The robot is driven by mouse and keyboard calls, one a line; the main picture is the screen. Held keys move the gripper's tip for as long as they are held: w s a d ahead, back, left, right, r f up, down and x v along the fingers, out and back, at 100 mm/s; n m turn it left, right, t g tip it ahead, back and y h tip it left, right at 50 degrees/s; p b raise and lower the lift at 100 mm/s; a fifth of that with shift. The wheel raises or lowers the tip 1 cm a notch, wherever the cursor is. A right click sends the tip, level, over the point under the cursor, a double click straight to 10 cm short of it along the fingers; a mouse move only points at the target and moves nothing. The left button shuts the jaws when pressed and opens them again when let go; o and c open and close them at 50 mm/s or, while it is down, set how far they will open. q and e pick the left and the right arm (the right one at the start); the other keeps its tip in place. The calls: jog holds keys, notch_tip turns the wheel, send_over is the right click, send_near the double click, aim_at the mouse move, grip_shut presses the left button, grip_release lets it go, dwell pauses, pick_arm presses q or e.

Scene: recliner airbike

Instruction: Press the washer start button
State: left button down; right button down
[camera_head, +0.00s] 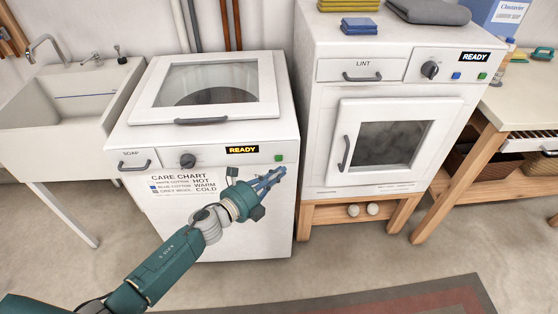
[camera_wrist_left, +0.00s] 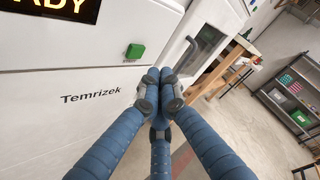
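The white top-loading washer (camera_head: 205,135) stands between the sink and the dryer, its lid closed. Its display reads READY. A small green button (camera_head: 279,157) sits at the right end of its front panel. The button also shows in the left wrist view (camera_wrist_left: 135,51), left of and above my fingertips. My left gripper (camera_head: 276,174) is in front of the washer's upper right front, a little below the button. In the left wrist view its blue fingers (camera_wrist_left: 159,76) are drawn together with nothing between them. The fingertips look apart from the button. My right gripper is in neither view.
The white dryer (camera_head: 328,107) stands right of the washer on a wooden stand, with folded towels on top and its own blue and green buttons. A sink (camera_head: 70,100) is at the left. A wooden table (camera_head: 520,105) is at the right. The floor in front is clear.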

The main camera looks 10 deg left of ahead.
aim_at(279, 158)
pick_arm(q)
jog(key=shift+w+a, duration=0.2)
jog(key=shift+w, duration=0.7)
dwell(0.9)
jog(key=shift+w+a+b, duration=0.1)
jog(key=shift+w+b, duration=0.2)
jog(key=shift+w, duration=0.1)
